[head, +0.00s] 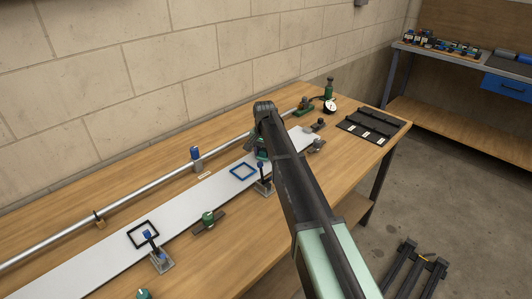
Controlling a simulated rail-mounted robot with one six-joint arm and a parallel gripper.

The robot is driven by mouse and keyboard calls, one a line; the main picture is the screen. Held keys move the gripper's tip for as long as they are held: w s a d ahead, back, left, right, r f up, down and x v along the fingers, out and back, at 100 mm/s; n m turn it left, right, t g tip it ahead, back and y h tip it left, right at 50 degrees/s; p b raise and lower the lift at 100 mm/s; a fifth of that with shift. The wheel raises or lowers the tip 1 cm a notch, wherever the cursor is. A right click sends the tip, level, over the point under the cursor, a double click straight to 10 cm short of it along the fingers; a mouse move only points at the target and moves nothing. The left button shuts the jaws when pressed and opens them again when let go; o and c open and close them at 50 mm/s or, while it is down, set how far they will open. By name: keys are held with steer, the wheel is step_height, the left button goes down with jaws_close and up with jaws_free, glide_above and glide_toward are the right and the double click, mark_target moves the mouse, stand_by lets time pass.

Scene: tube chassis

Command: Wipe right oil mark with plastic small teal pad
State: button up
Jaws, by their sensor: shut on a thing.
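My arm reaches from the lower right over the bench, and its end bends down over the long white plate (205,208). My gripper (261,151) is mostly hidden behind the arm. It is shut on a small teal thing, apparently the teal pad (262,155), just above or on the plate; contact cannot be told. A blue square outline (243,171) lies on the plate just left of the gripper. A black square outline (143,234) lies farther left. No oil smear can be made out at this size; the part of the plate behind the arm is hidden.
A lever clamp (263,184) stands close to the gripper, another (158,257) near the black outline. A metal tube (130,214) runs behind the plate. A dial gauge (329,105) and black rack (371,127) stand at the right end.

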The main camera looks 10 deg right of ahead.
steer(key=shift+w+d+f, duration=0.15)
steer(key=shift+w+d, duration=0.55)
steer(key=shift+d, duration=0.3)
steer(key=shift+w+d, duration=0.75)
steer(key=shift+d, duration=0.4)
steer(key=shift+w+d, duration=0.75)
steer(key=shift+d, duration=0.45)
steer(key=shift+w+d, duration=0.75)
steer(key=shift+d, duration=0.4)
steer(key=shift+s+a, duration=0.75)
steer(key=shift+a, duration=0.3)
steer(key=shift+s+a, duration=0.75)
steer(key=shift+a, duration=0.35)
steer(key=shift+s+a, duration=0.75)
steer(key=shift+a, duration=0.3)
steer(key=shift+s+a, duration=0.4)
steer(key=shift+a, duration=0.3)
steer(key=shift+s+a, duration=0.4)
steer(key=shift+a, duration=0.25)
step_height(320, 180, up, 6)
steer(key=p, duration=0.6)
steer(key=shift+d, duration=0.1)
steer(key=shift+w, duration=0.1)
step_height(320, 180, up, 3)
steer(key=p, duration=0.3)
steer(key=shift+r, duration=0.2)
steer(key=shift+f, duration=0.15)
